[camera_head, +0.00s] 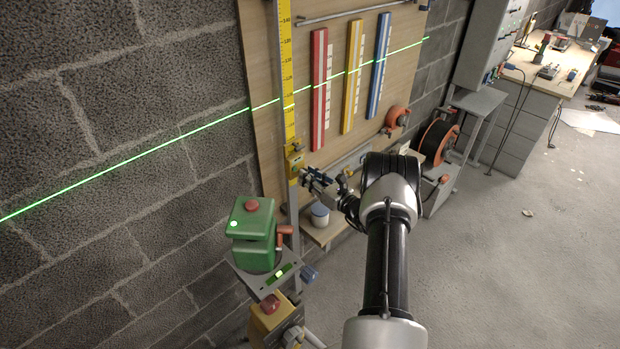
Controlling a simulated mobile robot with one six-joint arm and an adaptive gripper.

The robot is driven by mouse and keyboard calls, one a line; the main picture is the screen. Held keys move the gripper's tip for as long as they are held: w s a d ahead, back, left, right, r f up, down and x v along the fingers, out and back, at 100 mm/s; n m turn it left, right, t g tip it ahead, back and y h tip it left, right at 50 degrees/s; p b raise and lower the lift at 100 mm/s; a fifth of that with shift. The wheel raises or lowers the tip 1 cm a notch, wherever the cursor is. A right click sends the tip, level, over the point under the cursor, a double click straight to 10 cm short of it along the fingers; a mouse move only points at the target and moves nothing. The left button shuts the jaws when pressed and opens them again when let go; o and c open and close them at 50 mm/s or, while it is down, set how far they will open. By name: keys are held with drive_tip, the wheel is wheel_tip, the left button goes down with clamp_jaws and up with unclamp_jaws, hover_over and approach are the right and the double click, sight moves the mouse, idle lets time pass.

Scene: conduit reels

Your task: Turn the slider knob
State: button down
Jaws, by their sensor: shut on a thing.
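A vertical yellow measuring staff (287,80) stands before a wooden panel. A small yellow slider (294,164) sits low on it, at the top of its bare grey lower part. My gripper (306,174) comes in from the right and is at the slider's right side. It is shut on the slider knob there. The knob itself is too small and too covered by the fingers to make out, so its angle cannot be told.
A green laser level (253,235) stands on a bracket left of my gripper; its green line (130,168) crosses the wall and panel. A grey-blue cup (320,214) is on a low shelf below my gripper. Orange reels (437,143) stand behind my arm. The right floor is mostly clear.

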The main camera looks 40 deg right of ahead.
drive_tip(key=shift+f, duration=0.1)
drive_tip(key=shift+d+r+n+b, duration=0.15)
drive_tip(key=shift+n+b, duration=1.9)
drive_tip(key=shift+n, duration=5.35)
drive_tip(key=shift+a+r+n+b, duration=0.15)
drive_tip(key=shift+n+b, duration=1.9)
drive_tip(key=shift+n, duration=5.35)
drive_tip(key=shift+d, duration=0.1)
